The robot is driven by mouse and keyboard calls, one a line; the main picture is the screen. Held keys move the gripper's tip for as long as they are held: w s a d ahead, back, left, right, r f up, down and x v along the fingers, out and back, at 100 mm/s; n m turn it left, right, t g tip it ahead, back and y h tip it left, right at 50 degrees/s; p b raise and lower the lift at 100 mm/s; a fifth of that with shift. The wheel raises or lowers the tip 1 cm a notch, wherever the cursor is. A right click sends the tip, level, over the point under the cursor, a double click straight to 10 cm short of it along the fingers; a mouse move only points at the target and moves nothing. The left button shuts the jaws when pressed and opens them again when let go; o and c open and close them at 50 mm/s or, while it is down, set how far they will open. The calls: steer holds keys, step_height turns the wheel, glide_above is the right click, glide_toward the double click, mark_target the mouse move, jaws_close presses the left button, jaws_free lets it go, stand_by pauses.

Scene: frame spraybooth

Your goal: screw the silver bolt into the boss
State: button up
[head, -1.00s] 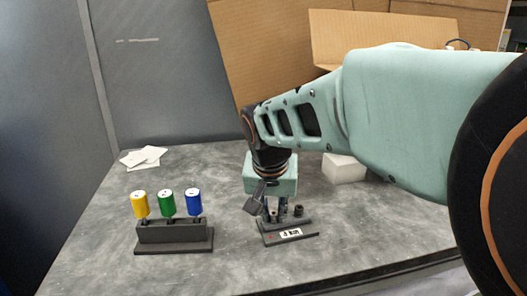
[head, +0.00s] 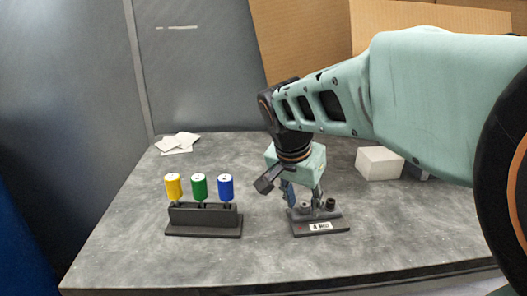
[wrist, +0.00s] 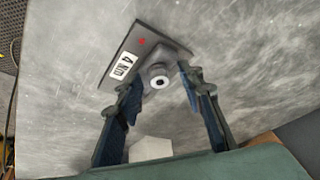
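A dark plate with a "4 Nm" label (head: 320,227) lies on the table, and it also shows in the wrist view (wrist: 118,62). In the wrist view a grey round boss (wrist: 153,69) rises from it, and the silver bolt's pale ringed head with a dark centre (wrist: 160,82) shows over it. How deep the bolt sits I cannot tell. My gripper (head: 304,198) points down over the plate. In the wrist view its two fingers (wrist: 165,95) stand apart on either side of the bolt, with visible gaps. The fingers partly hide the boss in the head view.
A small dark cylinder (head: 331,203) stands right of my fingers. A black rack (head: 204,220) holds yellow (head: 173,186), green (head: 198,187) and blue (head: 225,187) handled tools at left. A white block (head: 380,163) is at back right, white cards (head: 178,143) at back left.

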steer(key=v, duration=0.8)
steer(key=shift+r, duration=0.25)
steer(key=x, duration=0.8)
steer(key=shift+f, duration=0.15)
steer(key=shift+s+n+t+y+p, duration=0.1)
steer(key=shift+n+t+y+p, duration=0.35)
steer(key=shift+n, duration=1.05)
steer(key=shift+y, duration=0.25)
steer(key=shift+g, duration=0.25)
